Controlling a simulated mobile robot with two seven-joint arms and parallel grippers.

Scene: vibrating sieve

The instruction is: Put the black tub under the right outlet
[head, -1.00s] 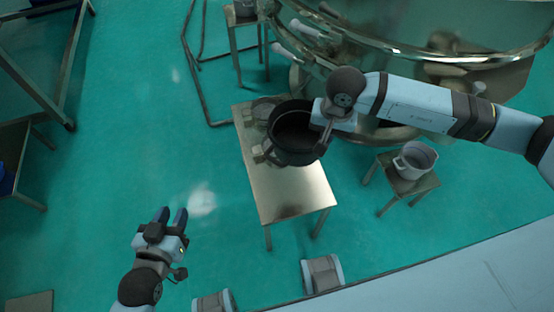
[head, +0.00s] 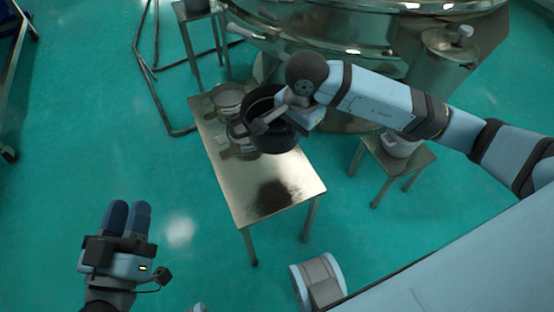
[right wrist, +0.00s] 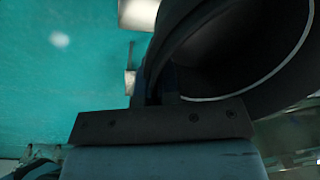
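The black tub (head: 272,138) hangs from my right gripper (head: 290,106), over the far right part of a steel table (head: 245,200). A dark patch like its shadow lies on the table in front of it. In the right wrist view, the fingers (right wrist: 158,88) are shut on the rim of the tub (right wrist: 215,60), whose dark inside looks empty. My left gripper (head: 128,215) is over the floor at the lower left and holds nothing. Its fingers are side by side; any gap is unclear. The outlet is not clearly visible behind my right arm and the tub.
The large round steel sieve (head: 350,50) stands behind the table. Grey containers (head: 227,97) stand on the table's far left part. A pale pot (head: 400,146) sits on a low stool (head: 408,165) at the right, partly behind my arm. Another stool (head: 205,14) stands at the back.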

